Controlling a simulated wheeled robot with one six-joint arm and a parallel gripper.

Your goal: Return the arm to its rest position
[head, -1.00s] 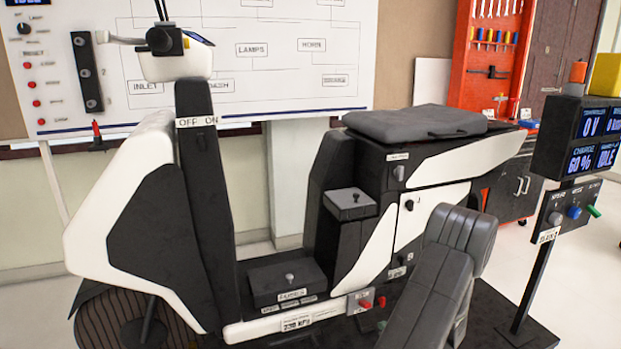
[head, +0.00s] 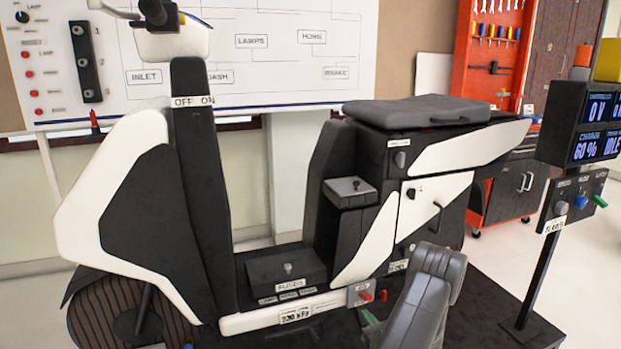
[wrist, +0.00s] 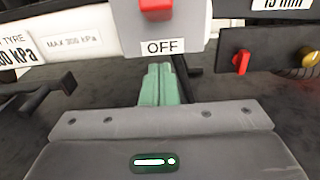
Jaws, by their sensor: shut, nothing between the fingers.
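My gripper (wrist: 158,80) shows in the wrist view as green fingers pressed together, with nothing between them. It is just below and in front of a white panel marked OFF (wrist: 162,47) with a red switch (wrist: 156,8). I cannot tell whether it touches the panel. In the head view my grey arm reaches in from the bottom right, low in front of the scooter rig (head: 290,262), and a small green part of the gripper (head: 369,317) shows below the red switch block (head: 362,294).
The fuse box (head: 287,275) and a pressure label (head: 297,315) are left of my arm. A display post (head: 540,270) stands at the right. A red knob (wrist: 241,62) and a brass fitting (wrist: 310,60) are right of the gripper. Open floor lies at the far right.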

